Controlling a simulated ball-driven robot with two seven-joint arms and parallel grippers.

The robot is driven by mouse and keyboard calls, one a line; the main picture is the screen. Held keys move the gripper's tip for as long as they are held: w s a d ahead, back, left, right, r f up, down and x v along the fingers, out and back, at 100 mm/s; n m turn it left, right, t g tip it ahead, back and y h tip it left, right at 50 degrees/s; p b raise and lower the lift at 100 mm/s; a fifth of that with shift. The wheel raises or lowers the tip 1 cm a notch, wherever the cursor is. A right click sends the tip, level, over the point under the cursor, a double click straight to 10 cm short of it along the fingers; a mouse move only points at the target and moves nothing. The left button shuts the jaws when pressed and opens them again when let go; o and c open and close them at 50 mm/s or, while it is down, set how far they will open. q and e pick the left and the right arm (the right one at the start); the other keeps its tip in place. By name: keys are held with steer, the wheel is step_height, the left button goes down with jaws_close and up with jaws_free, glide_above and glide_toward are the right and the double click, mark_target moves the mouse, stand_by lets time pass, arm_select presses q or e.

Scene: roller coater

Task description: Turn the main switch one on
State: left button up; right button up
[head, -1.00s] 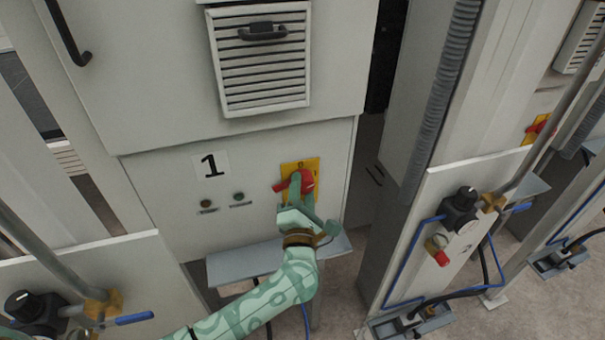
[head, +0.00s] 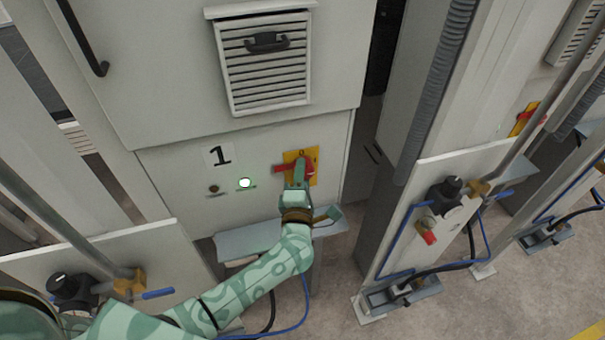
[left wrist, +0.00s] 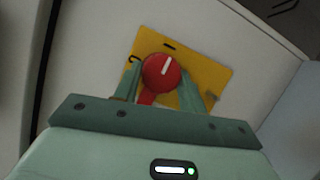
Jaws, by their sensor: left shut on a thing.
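The main switch one is a red rotary knob (head: 281,169) on a yellow plate (head: 314,155), low on the pale cabinet marked "1". In the left wrist view the knob (left wrist: 161,72) has a white line pointing up and slightly right on its yellow plate (left wrist: 210,75). My left gripper (head: 299,171) is at the knob, with its fingers on either side and shut on it; it partly covers the knob in the head view. The fingers also show in the left wrist view (left wrist: 158,88). My right gripper is not seen.
A grey ledge (head: 240,239) juts out below the switch, under my left forearm. A dark button (head: 214,190) sits left of the lit lamp. Panels with valves (head: 447,192) and blue hoses stand to the right, past a gap. Another valve panel (head: 80,288) is at lower left.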

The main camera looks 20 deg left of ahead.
arm_select(q)
steer(key=o, duration=1)
steer(key=b+v, duration=0.2)
steer(key=v, duration=1.4)
steer(key=shift+s, duration=0.15)
steer(key=shift+d, duration=0.1)
